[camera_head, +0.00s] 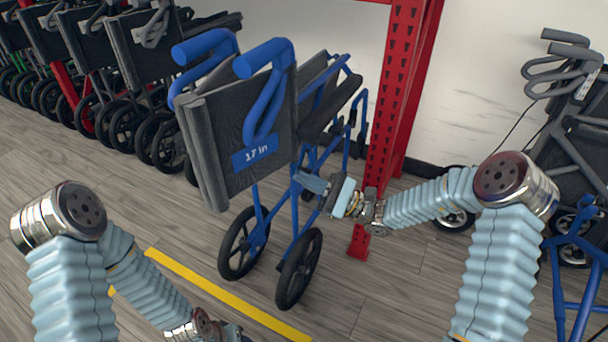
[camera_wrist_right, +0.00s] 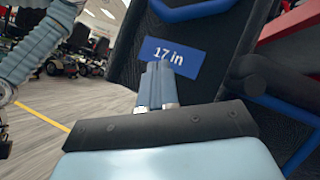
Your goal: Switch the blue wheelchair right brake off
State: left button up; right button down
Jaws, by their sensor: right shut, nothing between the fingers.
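The blue wheelchair (camera_head: 250,130) stands in the middle of the head view, its dark backrest with the "17 in" label facing me. Its right rear wheel (camera_head: 299,270) is below my right gripper (camera_head: 312,184), which is beside the frame under the seat. In the right wrist view the right gripper (camera_wrist_right: 157,72) is shut and empty, its fingers pointing toward the "17 in" label (camera_wrist_right: 168,56). I cannot make out the right brake lever; it is hidden or too small to tell. My left gripper (camera_head: 232,332) is at the bottom edge, partly cut off, and its jaws cannot be judged.
A red rack post (camera_head: 397,100) stands just right of the wheelchair, close to my right arm. Another wheelchair (camera_head: 575,140) is at the far right. A row of folded wheelchairs (camera_head: 90,60) fills the upper left. The floor near the yellow line (camera_head: 215,290) is clear.

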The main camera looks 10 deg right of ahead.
jog(key=a+r+p, duration=0.1)
jog(key=a+r, duration=0.6)
jog(key=shift+w+a+p, duration=0.2)
jog(key=shift+a+p, duration=0.1)
